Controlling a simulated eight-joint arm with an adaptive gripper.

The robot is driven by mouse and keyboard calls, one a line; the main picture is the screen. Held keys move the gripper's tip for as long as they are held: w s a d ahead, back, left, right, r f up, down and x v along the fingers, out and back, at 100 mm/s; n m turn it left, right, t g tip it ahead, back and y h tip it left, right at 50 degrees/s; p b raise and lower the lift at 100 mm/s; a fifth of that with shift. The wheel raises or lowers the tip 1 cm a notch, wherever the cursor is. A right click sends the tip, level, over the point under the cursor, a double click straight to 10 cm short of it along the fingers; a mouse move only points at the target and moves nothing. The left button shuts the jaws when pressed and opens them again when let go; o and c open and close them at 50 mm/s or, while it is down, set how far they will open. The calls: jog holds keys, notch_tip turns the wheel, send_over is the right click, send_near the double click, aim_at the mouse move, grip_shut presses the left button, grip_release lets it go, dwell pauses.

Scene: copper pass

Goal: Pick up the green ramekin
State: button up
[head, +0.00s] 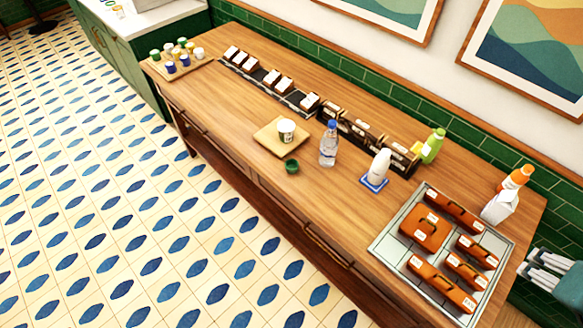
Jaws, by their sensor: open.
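The green ramekin (292,167) is a small dark green cup. It stands on the wooden counter (225,160), near its front edge. A clear water bottle with a blue cap (328,145) stands to the right of the ramekin, a short gap away. My gripper is not visible in the head view.
A white bottle on a blue coaster (376,172) stands further right, before a grey tray of orange cases (385,243). A row of dark holders (300,103) lines the back. A wooden tray of small jars (150,65) is far left. Counter left of the ramekin is clear.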

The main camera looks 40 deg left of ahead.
jog(key=w+a+r+n+g+y, duration=0.15)
jog(key=w+a+r, duration=0.25)
jog(key=a, duration=0.5)
jog(key=w+a+r+n+g, duration=0.1)
jog(key=w+a+r+n, duration=0.25)
jog(key=a, duration=0.55)
jog(key=w+a+r+n+g, duration=0.1)
jog(key=w+a+r+n, duration=0.1)
jog(key=w+a+r, duration=0.45)
jog(key=s+a+f+n+g+b, duration=0.1)
jog(key=s+a+f+n, duration=0.15)
jog(key=a, duration=1.45)
jog(key=s+a+f+n+g+b, duration=0.15)
jog(key=a+f+n, duration=0.25)
jog(key=a, duration=1.3)
jog(key=s+a+f+n+h, duration=0.1)
jog(key=s+a+f, duration=0.1)
jog(key=a, duration=0.3)
jog(key=s+a+f+n+g, duration=0.1)
jog(key=s+a, duration=0.1)
jog(key=a, duration=0.2)
jog(key=s+a+f+n+h, duration=0.1)
jog(key=s+a+f, duration=0.15)
jog(key=a, duration=0.25)
notch_tip(320, 180, down, 29)
jog(key=shift+p, duration=0.35)
jog(key=shift+y, duration=0.25)
